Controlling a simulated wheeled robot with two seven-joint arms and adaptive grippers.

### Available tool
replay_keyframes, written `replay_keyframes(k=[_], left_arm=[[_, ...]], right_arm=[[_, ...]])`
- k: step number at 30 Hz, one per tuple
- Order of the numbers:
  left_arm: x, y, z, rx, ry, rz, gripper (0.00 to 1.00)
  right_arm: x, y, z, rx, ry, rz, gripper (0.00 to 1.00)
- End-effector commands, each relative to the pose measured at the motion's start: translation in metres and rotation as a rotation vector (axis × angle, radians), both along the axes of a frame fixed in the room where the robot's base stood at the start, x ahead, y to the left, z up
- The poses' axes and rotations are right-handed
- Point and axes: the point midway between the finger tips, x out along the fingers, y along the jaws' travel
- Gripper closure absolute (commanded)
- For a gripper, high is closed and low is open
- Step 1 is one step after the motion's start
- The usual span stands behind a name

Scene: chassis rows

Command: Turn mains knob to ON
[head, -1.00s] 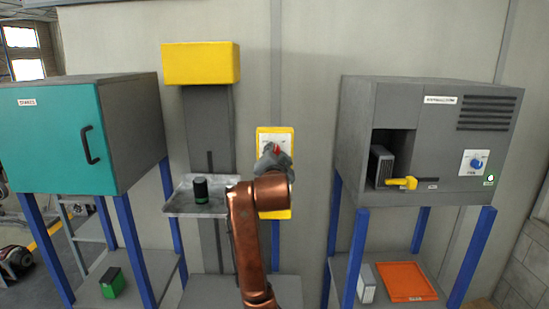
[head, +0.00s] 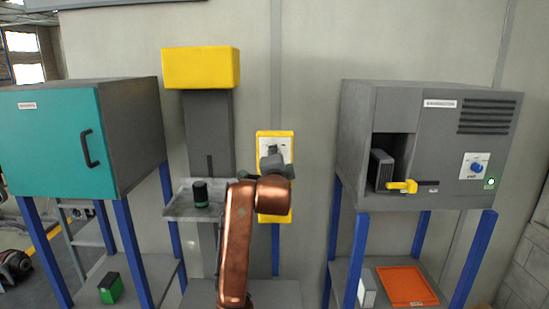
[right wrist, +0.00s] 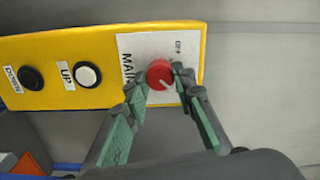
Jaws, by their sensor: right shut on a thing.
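The red mains knob (right wrist: 160,74) sits on the white plate (right wrist: 130,50) of a yellow control panel (right wrist: 50,40). Letters reading "MAIN" show beside it, partly covered. A pale mark on the knob points to the lower right in the right wrist view. My right gripper (right wrist: 158,84) is shut on the knob, one finger on either side. In the head view the yellow panel (head: 288,143) hangs on the wall behind my right gripper (head: 273,152), which hides the knob. My left gripper is not in view.
Black (right wrist: 31,78) and white (right wrist: 88,75) buttons, the white one labelled "UP", share the panel. A metal tray (head: 178,208) with a dark cylinder (head: 200,193) stands left. A teal-doored cabinet (head: 50,145) and a grey machine (head: 440,130) flank the area.

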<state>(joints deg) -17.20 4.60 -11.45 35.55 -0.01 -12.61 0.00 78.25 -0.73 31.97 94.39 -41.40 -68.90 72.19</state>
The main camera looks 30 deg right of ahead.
Motion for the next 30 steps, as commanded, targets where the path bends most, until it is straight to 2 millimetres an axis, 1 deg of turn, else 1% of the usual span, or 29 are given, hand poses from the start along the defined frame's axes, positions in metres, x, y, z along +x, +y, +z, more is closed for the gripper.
replay_keyframes(k=[13, 14, 15, 21, 30], left_arm=[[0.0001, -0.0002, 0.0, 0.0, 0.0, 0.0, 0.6], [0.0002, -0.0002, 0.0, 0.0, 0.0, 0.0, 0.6], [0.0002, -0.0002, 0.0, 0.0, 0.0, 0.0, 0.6], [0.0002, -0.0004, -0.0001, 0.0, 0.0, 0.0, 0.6], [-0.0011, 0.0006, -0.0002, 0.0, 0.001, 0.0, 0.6]], right_arm=[[-0.0004, -0.0005, 0.0002, 0.008, -0.005, -0.001, 1.0], [-0.0005, -0.0005, 0.0001, 0.008, -0.005, -0.001, 0.74], [-0.0005, -0.0005, 0.0001, 0.008, -0.005, -0.001, 0.71], [-0.0002, -0.0003, 0.0, 0.007, -0.004, 0.0, 0.59], [-0.0018, 0.0014, 0.0002, 0.006, -0.005, 0.0, 0.59]])
